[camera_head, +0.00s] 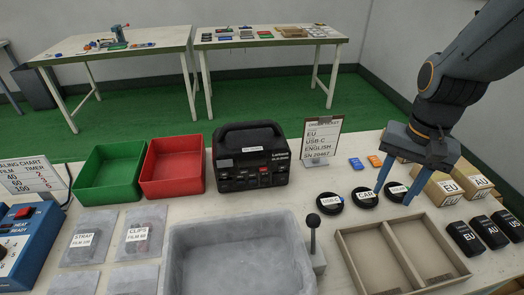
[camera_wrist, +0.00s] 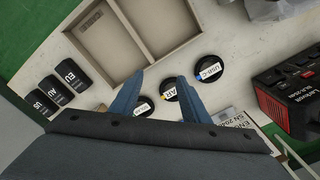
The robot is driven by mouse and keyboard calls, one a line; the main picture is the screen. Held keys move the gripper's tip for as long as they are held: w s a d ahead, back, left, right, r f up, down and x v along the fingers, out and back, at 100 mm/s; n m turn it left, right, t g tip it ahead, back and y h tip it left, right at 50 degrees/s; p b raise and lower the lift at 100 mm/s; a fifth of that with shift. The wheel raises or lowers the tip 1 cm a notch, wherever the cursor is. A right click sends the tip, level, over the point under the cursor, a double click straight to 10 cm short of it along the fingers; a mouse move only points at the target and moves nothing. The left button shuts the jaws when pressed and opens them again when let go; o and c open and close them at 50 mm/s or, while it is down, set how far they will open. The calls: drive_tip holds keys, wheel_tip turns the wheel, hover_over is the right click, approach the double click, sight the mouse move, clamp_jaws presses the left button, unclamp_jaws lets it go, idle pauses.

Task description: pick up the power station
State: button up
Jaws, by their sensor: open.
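The power station (camera_head: 250,157) is a black box with a carry handle on top, standing upright on the table in the middle of the head view. It also shows at the right edge of the wrist view (camera_wrist: 288,100), partly cut off. My gripper (camera_head: 394,200) is open and empty, to the right of the power station and apart from it. Its blue fingers point down over the round black discs; in the wrist view the gripper (camera_wrist: 158,88) has its fingertips spread near the disc labelled CAR (camera_wrist: 169,92).
Green (camera_head: 108,172) and red (camera_head: 173,167) bins stand left of the power station. A grey tray (camera_head: 180,262) lies in front, with a black-knobbed lever (camera_head: 313,222) beside it. A sign (camera_head: 321,139) stands just right of it. A divided box (camera_head: 400,250) and black adapters (camera_head: 464,238) are at the right.

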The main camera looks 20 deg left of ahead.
drive_tip(key=w+a+r+m+p, duration=0.2)
drive_tip(key=w+a+r, duration=0.15)
drive_tip(key=a, duration=0.45)
drive_tip(key=w+a+r+m+p, duration=0.1)
drive_tip(key=w+a+r+m, duration=0.2)
drive_tip(key=a, duration=0.6)
wheel_tip(320, 180, up, 4)
drive_tip(key=m+p, duration=0.3)
drive_tip(key=m, duration=0.2)
hover_over(249, 122)
drive_tip(key=shift+d+r, duration=0.15)
drive_tip(key=shift+d, duration=0.15)
drive_tip(key=shift+s+a+f+p, duration=0.15)
drive_tip(key=shift+f+p, duration=0.7)
drive_tip(key=shift+f, duration=1.05)
drive_tip(key=shift+w+a+f+p, duration=0.1)
drive_tip(key=shift+f+p, duration=0.7)
drive_tip(key=shift+f, duration=1.05)
clamp_jaws()
drive_tip(key=shift+r, duration=0.15)
